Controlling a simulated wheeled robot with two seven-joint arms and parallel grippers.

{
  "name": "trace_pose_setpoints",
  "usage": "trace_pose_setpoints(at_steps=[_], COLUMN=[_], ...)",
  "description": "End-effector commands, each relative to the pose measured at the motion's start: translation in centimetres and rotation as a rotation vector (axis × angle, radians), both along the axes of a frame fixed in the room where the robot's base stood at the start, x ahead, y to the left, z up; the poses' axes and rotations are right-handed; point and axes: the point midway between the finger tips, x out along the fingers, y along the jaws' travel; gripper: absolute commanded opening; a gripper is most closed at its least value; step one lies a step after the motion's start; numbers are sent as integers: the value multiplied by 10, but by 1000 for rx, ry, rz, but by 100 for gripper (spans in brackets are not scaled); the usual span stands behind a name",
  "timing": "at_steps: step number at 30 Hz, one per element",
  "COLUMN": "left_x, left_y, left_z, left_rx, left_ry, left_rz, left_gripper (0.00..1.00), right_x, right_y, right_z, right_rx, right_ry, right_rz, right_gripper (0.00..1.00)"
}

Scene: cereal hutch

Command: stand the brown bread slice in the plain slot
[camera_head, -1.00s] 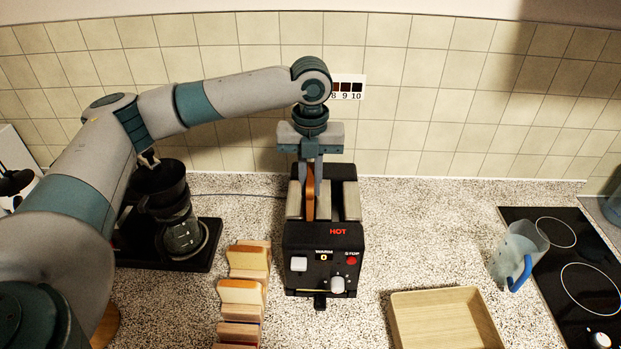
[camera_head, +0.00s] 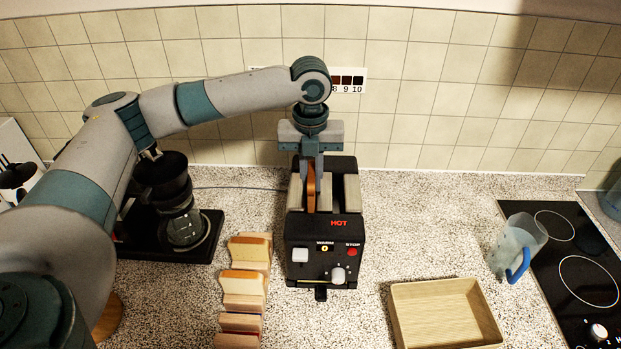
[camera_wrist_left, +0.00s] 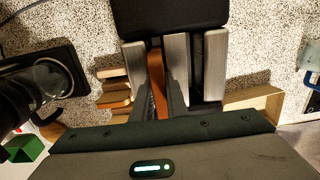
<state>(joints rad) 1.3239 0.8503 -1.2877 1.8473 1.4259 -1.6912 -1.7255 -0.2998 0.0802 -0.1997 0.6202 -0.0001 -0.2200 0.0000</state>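The brown bread slice (camera_head: 311,184) stands on edge in the left slot of the black toaster (camera_head: 344,257), its upper part between my left fingers. In the left wrist view the slice (camera_wrist_left: 156,72) shows as a brown strip between two metal slot walls. My left gripper (camera_head: 312,176) comes down from above and looks shut on the slice, a finger on each side; it also shows in the left wrist view (camera_wrist_left: 160,98). The toaster's right slot (camera_head: 338,190) looks empty. A red HOT label is on its front, toward the right. How deep the slice sits is hidden. My right gripper is not in view.
Several bread slices (camera_head: 245,281) stand in a row left of the toaster. A coffee maker (camera_head: 182,222) is at the left. A wooden tray (camera_head: 398,302), a clear jug (camera_head: 512,245) and a hob (camera_head: 580,270) lie to the right. Counter between toaster and jug is clear.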

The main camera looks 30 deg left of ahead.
Motion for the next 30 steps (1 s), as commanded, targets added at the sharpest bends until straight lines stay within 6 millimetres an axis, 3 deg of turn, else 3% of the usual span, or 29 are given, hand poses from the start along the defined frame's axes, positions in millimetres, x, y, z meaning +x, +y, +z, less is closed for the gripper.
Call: trace_pose_setpoints(at_steps=[1, 3, 30], left_x=[-8, -8, -9], left_y=[-3, -3, 1], left_z=[-18, -18, -18], left_rx=[2, 1, 9], left_ry=[31, 30, 35], left_rz=[-8, -8, -3], left_gripper=[22, 35, 35], right_x=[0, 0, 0], right_y=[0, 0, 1], right_z=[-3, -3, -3], right_rx=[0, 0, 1], right_ry=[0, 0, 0], right_rz=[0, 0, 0], right_gripper=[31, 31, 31])
